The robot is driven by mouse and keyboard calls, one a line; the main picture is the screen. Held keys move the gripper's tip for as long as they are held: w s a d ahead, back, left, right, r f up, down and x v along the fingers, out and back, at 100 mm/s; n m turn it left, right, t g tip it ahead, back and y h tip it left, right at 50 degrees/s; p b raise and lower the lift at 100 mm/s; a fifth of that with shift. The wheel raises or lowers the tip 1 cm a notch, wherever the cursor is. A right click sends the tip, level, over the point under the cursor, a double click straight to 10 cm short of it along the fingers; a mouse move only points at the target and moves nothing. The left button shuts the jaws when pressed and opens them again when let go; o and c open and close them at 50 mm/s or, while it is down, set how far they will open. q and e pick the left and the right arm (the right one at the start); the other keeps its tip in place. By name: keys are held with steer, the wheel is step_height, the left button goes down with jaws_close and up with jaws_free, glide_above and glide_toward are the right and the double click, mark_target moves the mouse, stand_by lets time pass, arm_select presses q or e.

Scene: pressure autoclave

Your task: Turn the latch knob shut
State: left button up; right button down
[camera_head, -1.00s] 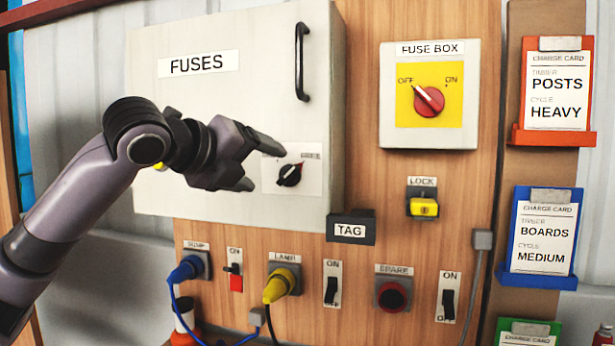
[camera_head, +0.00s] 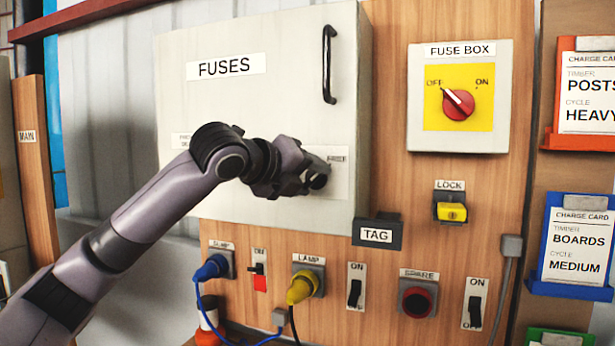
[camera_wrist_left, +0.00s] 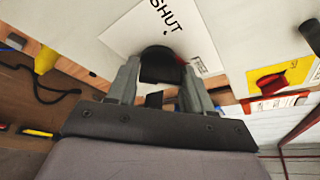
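The fuses box (camera_head: 265,130) is a pale cabinet with its door closed. Its latch knob (camera_head: 320,181) is black and sits on a white plate (camera_head: 341,178) low on the door's right side. My left gripper (camera_head: 308,177) is at the knob and covers most of it. In the left wrist view the knob (camera_wrist_left: 161,64) lies between the two fingertips (camera_wrist_left: 162,75). I cannot tell whether the fingers press on it. A red mark shows at the knob's right edge there, and the word SHUT is on the plate. My right gripper is not in view.
A black door handle (camera_head: 328,64) stands above the knob. A TAG block (camera_head: 376,232) juts out below the box's right corner. The fuse box switch (camera_head: 458,103) is to the right. Plugs and switches line the board below, including the yellow lamp plug (camera_head: 302,287).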

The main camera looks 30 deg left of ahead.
arm_select(q)
steer(key=shift+n, duration=0.3)
steer(key=shift+c, duration=0.2)
steer(key=shift+a+n+t+h+p, duration=0.15)
steer(key=shift+n+t+h+p, duration=0.3)
steer(key=shift+n, duration=0.55)
steer(key=n+t+h, duration=0.1)
steer(key=n, duration=0.2)
steer(key=shift+s+f+b, duration=0.1)
steer(key=shift+f+b, duration=0.05)
steer(key=shift+b, duration=0.15)
steer(key=n+t, duration=0.1)
steer(key=n, duration=0.1)
steer(key=n+t+b, duration=0.1)
steer(key=n, duration=0.1)
steer(key=shift+a+f+b, duration=0.15)
steer(key=shift+f+b, duration=0.05)
steer(key=shift+b, duration=0.1)
steer(key=shift+n+t+y+b, duration=0.4)
steer(key=shift+n+t+b, duration=0.25)
steer(key=shift+n, duration=1.2)
steer(key=shift+n+t+y+b, duration=0.35)
steer(key=shift+n+t+b, duration=0.3)
steer(key=shift+n, duration=1.2)
